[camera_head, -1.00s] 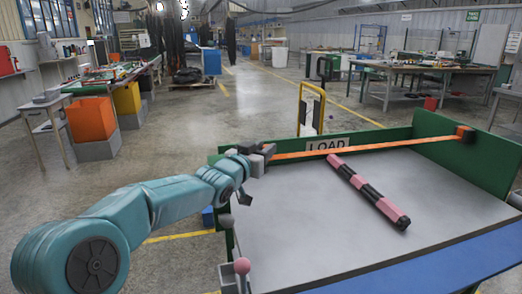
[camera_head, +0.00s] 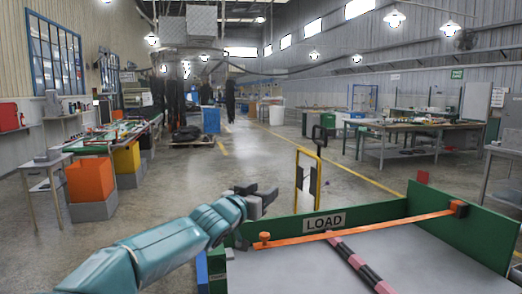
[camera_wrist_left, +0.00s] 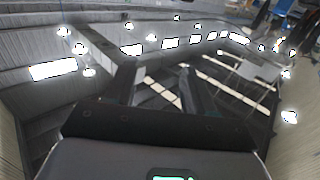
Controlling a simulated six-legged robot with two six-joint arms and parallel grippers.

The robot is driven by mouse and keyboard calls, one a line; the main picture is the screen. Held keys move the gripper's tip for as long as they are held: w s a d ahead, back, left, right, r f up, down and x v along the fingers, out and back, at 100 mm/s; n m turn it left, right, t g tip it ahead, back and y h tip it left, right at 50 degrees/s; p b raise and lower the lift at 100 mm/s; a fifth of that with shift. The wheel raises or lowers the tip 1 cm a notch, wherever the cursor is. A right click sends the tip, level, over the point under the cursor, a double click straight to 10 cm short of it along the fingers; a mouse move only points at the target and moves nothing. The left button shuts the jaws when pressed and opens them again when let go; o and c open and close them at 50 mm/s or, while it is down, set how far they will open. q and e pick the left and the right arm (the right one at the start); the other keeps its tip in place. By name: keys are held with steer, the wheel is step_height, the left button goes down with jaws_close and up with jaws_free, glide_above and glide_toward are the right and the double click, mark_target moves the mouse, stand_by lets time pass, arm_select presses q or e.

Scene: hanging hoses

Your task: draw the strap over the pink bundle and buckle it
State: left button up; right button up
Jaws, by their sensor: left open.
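The orange strap (camera_head: 365,227) runs taut from an orange fitting on the right green wall to an orange end piece (camera_head: 263,240) at the left side of the bed. It crosses above the far end of the pink bundle (camera_head: 352,262), a pink-and-black banded roll on the grey bed; its near end is cut off by the frame. My left gripper (camera_head: 262,198) is open and empty, above and apart from the strap's left end. Its spread fingers also show in the left wrist view (camera_wrist_left: 160,88), with nothing between them. I cannot tell whether the end piece is latched. My right gripper is not in view.
The bed has green walls (camera_head: 480,238) and a LOAD sign (camera_head: 324,222) on its far wall. A yellow-framed trolley (camera_head: 308,182) stands behind it. Worktables stand farther back on both sides, with open floor between.

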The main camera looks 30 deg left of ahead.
arm_select(q)
step_height(320, 180, up, 7)
steer(key=p, duration=0.4)
steer(key=shift+f, duration=0.15)
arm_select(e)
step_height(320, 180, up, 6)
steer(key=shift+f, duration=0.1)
